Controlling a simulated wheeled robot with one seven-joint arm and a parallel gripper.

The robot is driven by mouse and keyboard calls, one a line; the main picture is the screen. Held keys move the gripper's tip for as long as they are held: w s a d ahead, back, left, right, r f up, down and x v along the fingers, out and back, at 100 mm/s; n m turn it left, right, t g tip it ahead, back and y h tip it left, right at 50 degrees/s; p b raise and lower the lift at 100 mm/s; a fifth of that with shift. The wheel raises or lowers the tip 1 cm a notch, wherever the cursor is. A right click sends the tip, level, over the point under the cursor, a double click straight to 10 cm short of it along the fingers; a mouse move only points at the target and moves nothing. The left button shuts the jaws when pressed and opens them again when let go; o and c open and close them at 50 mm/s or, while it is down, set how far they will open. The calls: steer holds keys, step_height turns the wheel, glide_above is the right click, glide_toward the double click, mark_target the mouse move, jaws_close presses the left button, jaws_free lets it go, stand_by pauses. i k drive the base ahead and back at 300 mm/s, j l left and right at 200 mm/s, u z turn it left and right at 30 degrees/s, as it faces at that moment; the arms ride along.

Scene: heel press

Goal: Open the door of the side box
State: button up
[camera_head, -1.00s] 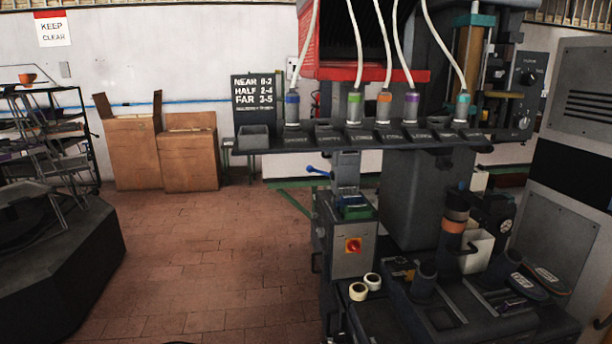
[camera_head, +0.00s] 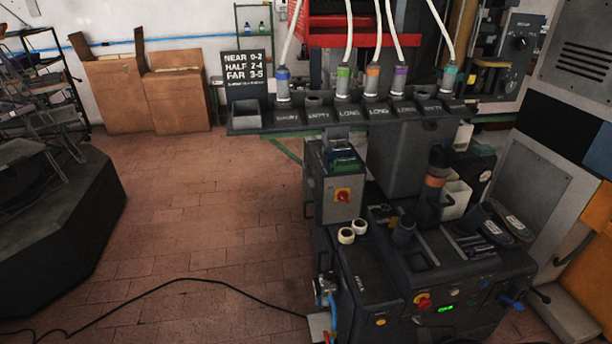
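Two cream rolls (camera_head: 352,232) lie on the machine top below the box. A labelled rack (camera_head: 350,115) with hoses hangs above. A black cable (camera_head: 190,281) crosses the tiled floor. Open floor (camera_head: 210,225) lies left of the machine. A dark platform (camera_head: 60,230) stands at far left.

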mark_target(312, 198)
steer(key=i+j+u, duration=0.55)
steer(key=i+u, duration=0.3)
steer(key=i, duration=0.15)
steer(key=i+u, duration=0.4)
steer(key=i+l+u, duration=0.15)
steer(key=i+u, duration=0.25)
steer(key=i, duration=0.25)
